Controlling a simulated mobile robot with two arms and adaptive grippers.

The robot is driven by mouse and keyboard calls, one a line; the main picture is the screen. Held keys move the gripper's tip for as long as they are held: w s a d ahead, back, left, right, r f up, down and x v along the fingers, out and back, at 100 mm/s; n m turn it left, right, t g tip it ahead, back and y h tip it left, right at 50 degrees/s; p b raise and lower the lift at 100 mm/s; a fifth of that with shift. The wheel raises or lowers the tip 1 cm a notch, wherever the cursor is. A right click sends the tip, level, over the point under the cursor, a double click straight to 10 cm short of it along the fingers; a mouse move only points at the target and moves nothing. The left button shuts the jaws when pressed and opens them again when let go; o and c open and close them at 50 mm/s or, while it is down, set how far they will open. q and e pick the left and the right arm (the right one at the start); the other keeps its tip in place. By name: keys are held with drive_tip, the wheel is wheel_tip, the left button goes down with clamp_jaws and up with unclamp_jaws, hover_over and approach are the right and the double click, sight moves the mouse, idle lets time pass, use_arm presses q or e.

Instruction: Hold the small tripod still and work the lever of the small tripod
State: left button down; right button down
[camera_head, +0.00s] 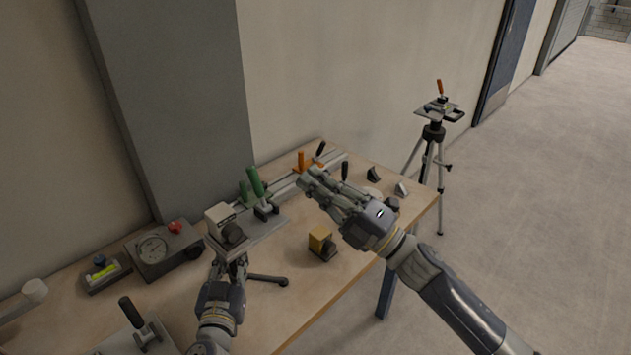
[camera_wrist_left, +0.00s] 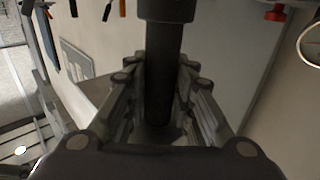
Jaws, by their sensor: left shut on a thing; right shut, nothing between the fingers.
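The small tripod stands on the workbench; its grey top plate (camera_head: 262,229) carries a pale box with a dark round knob (camera_head: 232,234). One dark leg (camera_head: 268,280) reaches out to the right. My left gripper (camera_head: 232,266) is below the plate, shut on the tripod's column. In the left wrist view the dark column (camera_wrist_left: 160,75) runs between its fingers. My right gripper (camera_head: 312,183) is shut and empty, right of the green handle and apart from it.
A rail with orange-handled clamps (camera_head: 301,161) lies behind my right gripper. A yellow block (camera_head: 320,239) sits right of the small tripod. A gauge box (camera_head: 158,252) and a black-handled clamp (camera_head: 133,314) are at left. A tall tripod (camera_head: 433,133) stands beyond the workbench (camera_head: 300,310).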

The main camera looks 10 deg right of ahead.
use_arm(q)
drive_tip(key=shift+f, duration=0.2)
drive_tip(key=c, duration=1.5)
unclamp_jaws()
drive_tip(key=shift+o, duration=1.1)
drive_tip(key=shift+s+r, duration=0.1)
drive_tip(key=shift+r, duration=0.05)
